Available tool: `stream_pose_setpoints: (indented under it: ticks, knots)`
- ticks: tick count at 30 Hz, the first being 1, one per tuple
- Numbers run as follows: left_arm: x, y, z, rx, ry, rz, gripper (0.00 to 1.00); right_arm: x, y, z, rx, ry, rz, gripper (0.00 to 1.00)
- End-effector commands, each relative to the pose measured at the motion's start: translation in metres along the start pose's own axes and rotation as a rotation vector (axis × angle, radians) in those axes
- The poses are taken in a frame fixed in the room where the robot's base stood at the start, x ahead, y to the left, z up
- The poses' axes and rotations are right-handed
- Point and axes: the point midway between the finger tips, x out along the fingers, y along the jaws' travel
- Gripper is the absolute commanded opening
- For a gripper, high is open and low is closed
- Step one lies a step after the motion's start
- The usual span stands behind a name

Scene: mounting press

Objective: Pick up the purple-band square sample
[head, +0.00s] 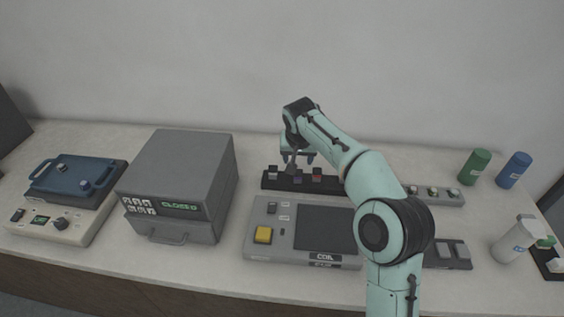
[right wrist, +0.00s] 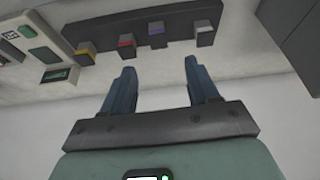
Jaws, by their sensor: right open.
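The purple-band square sample (right wrist: 157,30) stands in a dark rack (right wrist: 110,33) in the right wrist view, between the red-band sample and a pale-band sample. In the head view the purple-band sample (head: 297,180) is small, just below my right gripper (head: 298,158). My right gripper is open and empty, its blue fingers (right wrist: 163,88) pointing toward the rack. The purple-band sample lies ahead of the gap between the fingertips, apart from them. My left gripper is not in view.
Red-band (right wrist: 126,43), yellow-band (right wrist: 85,52) and pale-band (right wrist: 205,35) samples share the rack. A grey panel with a yellow button (head: 263,235) stands in front of it. A grey box oven (head: 178,180) is at left. Green (head: 474,167) and blue (head: 513,170) cylinders stand at right.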

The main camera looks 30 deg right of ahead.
Motion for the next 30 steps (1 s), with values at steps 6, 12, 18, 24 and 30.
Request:
stream_pose_setpoints:
  ticks: [6,12,18,24,30]
  knots:
    - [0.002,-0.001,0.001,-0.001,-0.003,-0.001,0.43,0.015,0.003,-0.001,0.006,0.0,0.006,0.6]
    - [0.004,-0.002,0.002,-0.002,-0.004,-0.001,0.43,0.054,0.003,0.0,0.006,-0.001,0.004,0.6]
    - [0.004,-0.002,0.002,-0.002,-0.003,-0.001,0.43,0.076,0.002,-0.001,0.005,0.003,0.003,0.6]
    - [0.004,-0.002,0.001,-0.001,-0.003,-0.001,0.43,0.088,0.003,0.0,0.006,0.002,0.004,0.6]
    - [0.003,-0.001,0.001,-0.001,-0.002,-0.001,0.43,0.118,0.004,0.003,0.006,0.0,0.005,0.6]
